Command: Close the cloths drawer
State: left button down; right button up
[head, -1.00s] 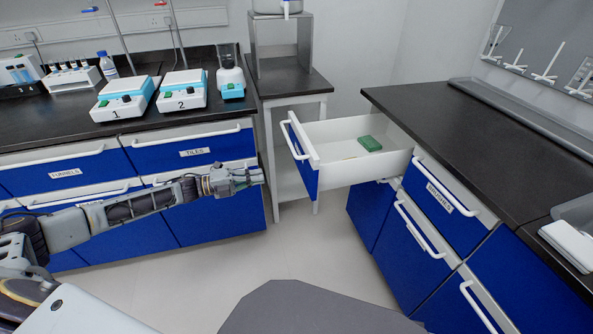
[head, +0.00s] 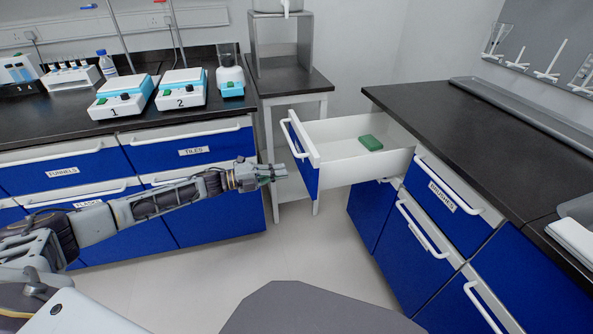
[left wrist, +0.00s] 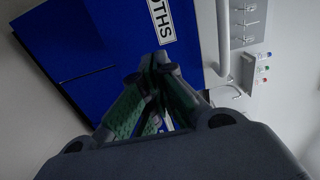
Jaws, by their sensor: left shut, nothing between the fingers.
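The cloths drawer (head: 349,150) is pulled open from the right-hand counter, with a blue front, a white handle and white inner walls. A green folded cloth or sponge (head: 371,142) lies inside it. In the left wrist view the blue front (left wrist: 110,50) shows a label ending in "THS", with the white handle beside it. My left gripper (head: 281,172) is shut and empty, just left of the drawer front; the wrist view shows its green-padded fingers (left wrist: 155,95) pointing at the front. I cannot tell whether they touch it. My right gripper is not in view.
A dark-topped side table (head: 291,83) stands behind the drawer. The brushes drawer (head: 441,190) is shut on the right counter. The left counter (head: 60,115) holds two stirrers and bottles above shut drawers. The floor (head: 280,255) between is clear.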

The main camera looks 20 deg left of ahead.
aim_at(305, 167)
pick_arm(q)
jog(key=shift+b+x, duration=0.4)
jog(key=shift+x, duration=1.15)
jog(key=shift+b+x, duration=0.35)
jog(key=shift+x, duration=0.8)
jog(key=shift+w+d, duration=0.15)
jog(key=shift+d, duration=0.05)
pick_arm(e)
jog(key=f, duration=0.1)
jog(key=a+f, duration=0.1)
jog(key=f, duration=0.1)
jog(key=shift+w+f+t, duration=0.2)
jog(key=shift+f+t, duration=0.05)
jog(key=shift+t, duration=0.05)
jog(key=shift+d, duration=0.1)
pick_arm(q)
jog(key=shift+w+d, duration=0.1)
jog(key=shift+d, duration=0.1)
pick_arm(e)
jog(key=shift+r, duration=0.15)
